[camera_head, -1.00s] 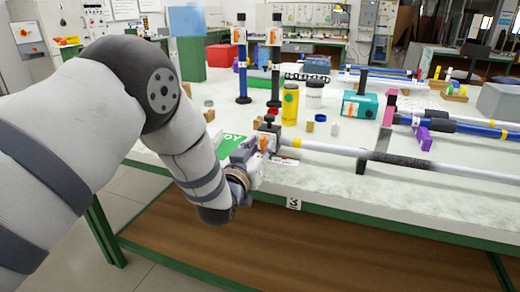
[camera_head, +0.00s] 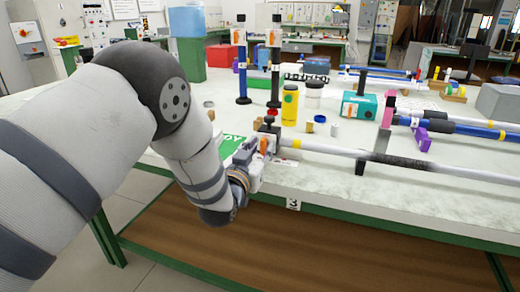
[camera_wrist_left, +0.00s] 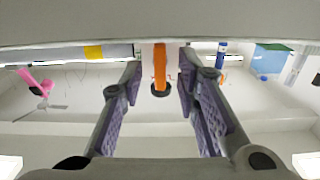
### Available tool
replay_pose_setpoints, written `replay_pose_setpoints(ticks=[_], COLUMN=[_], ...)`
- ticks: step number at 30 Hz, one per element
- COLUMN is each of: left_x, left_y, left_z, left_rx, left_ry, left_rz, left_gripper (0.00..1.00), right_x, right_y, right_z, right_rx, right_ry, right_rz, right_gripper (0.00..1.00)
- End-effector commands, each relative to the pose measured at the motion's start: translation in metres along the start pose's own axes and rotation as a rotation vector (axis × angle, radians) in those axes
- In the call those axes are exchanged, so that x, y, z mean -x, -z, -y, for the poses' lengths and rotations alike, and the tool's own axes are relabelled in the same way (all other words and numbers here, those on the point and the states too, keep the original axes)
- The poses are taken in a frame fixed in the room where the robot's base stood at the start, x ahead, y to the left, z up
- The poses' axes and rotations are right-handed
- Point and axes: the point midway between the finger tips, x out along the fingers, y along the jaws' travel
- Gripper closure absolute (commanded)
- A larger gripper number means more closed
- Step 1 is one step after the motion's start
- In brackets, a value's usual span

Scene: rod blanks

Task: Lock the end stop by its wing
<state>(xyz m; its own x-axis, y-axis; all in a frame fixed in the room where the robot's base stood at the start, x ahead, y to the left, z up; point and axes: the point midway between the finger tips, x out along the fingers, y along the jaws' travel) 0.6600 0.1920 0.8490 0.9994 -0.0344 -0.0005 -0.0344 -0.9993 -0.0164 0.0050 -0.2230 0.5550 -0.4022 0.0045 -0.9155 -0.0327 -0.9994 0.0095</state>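The end stop (camera_head: 271,128) is a dark block at the left end of a long pale rod (camera_head: 330,150) with a yellow band. Its orange wing (camera_head: 264,145) faces the near side of the table and also shows in the left wrist view (camera_wrist_left: 160,66). My left gripper (camera_head: 259,158) is right in front of the wing, and its body hides part of the stop. In the left wrist view the fingers (camera_wrist_left: 160,78) are open, one on each side of the wing. A gap shows on the left of the wing; the right finger is closer. My right gripper is not in view.
A green card (camera_head: 230,146) lies beside my left wrist. A yellow bottle (camera_head: 290,106), a white jar (camera_head: 314,95) and a teal box (camera_head: 360,106) stand behind the rod. The green table edge (camera_head: 350,216) runs below the gripper.

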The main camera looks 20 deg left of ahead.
Motion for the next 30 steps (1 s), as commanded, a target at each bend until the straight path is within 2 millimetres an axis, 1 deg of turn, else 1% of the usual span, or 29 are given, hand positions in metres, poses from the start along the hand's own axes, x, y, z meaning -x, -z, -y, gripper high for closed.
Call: replay_pose_setpoints(ticks=[5,8,11,15,18,21,24,30], left_x=[0.001,0.013,0.039,0.078,0.100,0.114,0.120,0.120], left_y=[0.000,0.000,0.000,0.000,0.000,-0.001,0.000,0.000], left_z=[0.000,0.000,0.000,0.000,0.000,0.000,0.000,0.000], left_rx=[0.001,0.001,0.001,0.001,0.001,0.000,0.000,0.000], left_ry=[0.000,0.001,0.000,0.000,0.000,0.000,0.000,0.000], left_rz=[0.000,0.002,0.004,0.004,0.003,0.002,0.001,-0.001], left_gripper=[0.71,0.71,0.71,0.71,0.71,0.71,0.71,0.71], right_x=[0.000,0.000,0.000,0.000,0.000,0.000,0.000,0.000], right_y=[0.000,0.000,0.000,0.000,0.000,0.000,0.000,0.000], right_z=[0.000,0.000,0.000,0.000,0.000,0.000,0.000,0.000], right_rx=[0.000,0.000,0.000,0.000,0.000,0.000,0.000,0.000], right_ry=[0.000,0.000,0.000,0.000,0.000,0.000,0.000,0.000], right_rz=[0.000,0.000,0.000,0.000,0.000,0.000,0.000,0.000], right_gripper=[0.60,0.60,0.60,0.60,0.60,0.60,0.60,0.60])
